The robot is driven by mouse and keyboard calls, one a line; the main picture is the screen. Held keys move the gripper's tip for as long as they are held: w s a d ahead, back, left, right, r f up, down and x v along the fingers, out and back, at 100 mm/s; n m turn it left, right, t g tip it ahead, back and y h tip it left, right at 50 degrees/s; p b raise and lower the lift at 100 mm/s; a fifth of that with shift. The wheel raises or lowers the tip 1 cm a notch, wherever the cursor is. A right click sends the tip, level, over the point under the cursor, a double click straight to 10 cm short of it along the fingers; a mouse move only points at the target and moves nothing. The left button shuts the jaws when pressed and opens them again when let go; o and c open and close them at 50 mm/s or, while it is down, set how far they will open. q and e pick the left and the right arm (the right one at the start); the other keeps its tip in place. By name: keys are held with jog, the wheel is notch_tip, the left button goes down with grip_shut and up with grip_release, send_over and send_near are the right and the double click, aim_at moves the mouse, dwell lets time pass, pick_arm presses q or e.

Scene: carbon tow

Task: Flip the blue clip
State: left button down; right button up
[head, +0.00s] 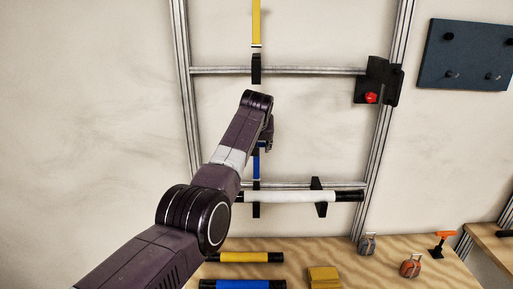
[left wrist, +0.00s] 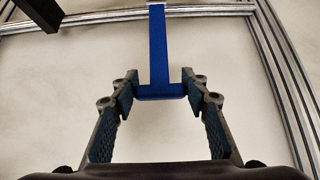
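The blue clip (head: 256,166) is a strap that stands up from the lower rail in the head view, its top partly hidden by my left gripper (head: 266,143). In the left wrist view the blue clip (left wrist: 159,62) shows as a T: a strap from a pale buckle at the rail, ending in a crossbar. My left gripper (left wrist: 161,88) has its two fingers at the two ends of that crossbar, and both appear to touch it. The fingers are apart by the crossbar's width. My right gripper is not in view.
A white tube (head: 290,196) with black ends lies along the lower rail. A black bracket with a red knob (head: 370,98) is at right. The wooden table (head: 305,252) below holds yellow and blue rolls.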

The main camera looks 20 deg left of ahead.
pick_arm(q)
jog(key=c, duration=1.4)
grip_release()
jog(key=shift+w+a+r, duration=0.1)
jog(key=shift+w+r, duration=0.1)
jog(key=shift+r, duration=0.5)
jog(key=o, duration=0.3)
jog(key=shift+s+f, duration=0.1)
jog(key=shift+s, duration=0.15)
jog(key=shift+f, duration=0.15)
jog(key=v, duration=1.2)
jog(key=shift+s, duration=0.15)
